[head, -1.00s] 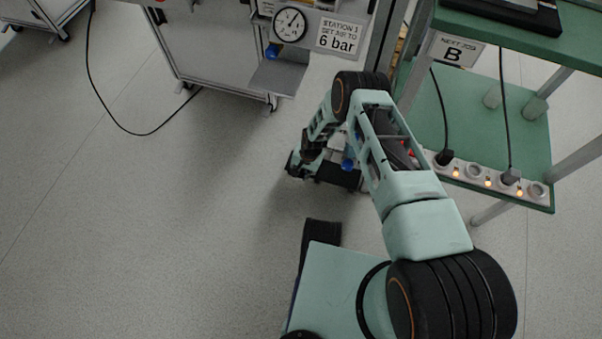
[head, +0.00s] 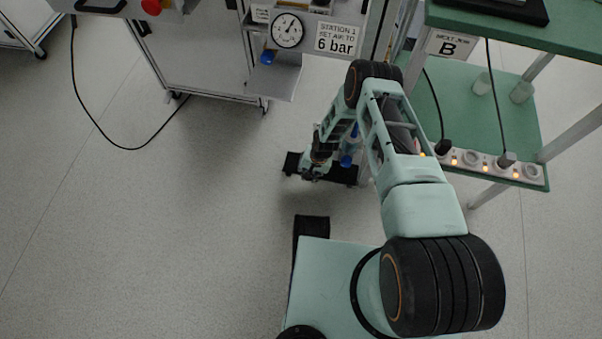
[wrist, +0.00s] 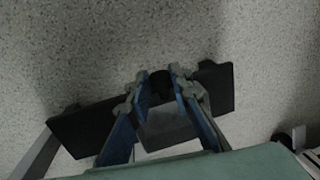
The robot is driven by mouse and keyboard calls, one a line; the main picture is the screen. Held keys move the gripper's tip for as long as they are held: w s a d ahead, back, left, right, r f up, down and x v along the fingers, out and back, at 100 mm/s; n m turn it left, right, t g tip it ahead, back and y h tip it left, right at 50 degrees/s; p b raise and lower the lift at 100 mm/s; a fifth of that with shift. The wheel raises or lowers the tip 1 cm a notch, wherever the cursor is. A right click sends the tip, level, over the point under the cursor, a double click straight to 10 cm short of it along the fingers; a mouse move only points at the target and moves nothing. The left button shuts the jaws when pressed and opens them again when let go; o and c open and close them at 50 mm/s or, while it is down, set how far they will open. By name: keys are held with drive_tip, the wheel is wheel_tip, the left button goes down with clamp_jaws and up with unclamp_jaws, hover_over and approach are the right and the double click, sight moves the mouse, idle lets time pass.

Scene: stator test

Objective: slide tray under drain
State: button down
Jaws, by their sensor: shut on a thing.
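A low black tray (head: 342,175) lies on the floor near the foot of a post, partly hidden by my arm; it also shows in the wrist view (wrist: 85,130). My gripper (head: 311,174) is low over the tray. In the wrist view my gripper (wrist: 161,84) has its fingers on either side of a small dark grip at the tray's middle and is shut on it.
A green shelf stand (head: 520,130) with a lit power strip (head: 480,163) and hanging cables stands at right. A grey station with a gauge (head: 288,30) and a 6 bar sign (head: 337,37) is behind. A loose cable (head: 110,138) lies at left. Open floor (head: 180,220) lies left.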

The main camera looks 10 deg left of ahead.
drive_tip(key=shift+w+d, duration=0.25)
drive_tip(key=shift+d, duration=0.05)
drive_tip(key=c, duration=1.8)
unclamp_jaws()
drive_tip(key=shift+o, duration=0.3)
drive_tip(key=shift+s, duration=0.15)
drive_tip(key=shift+a, duration=0.25)
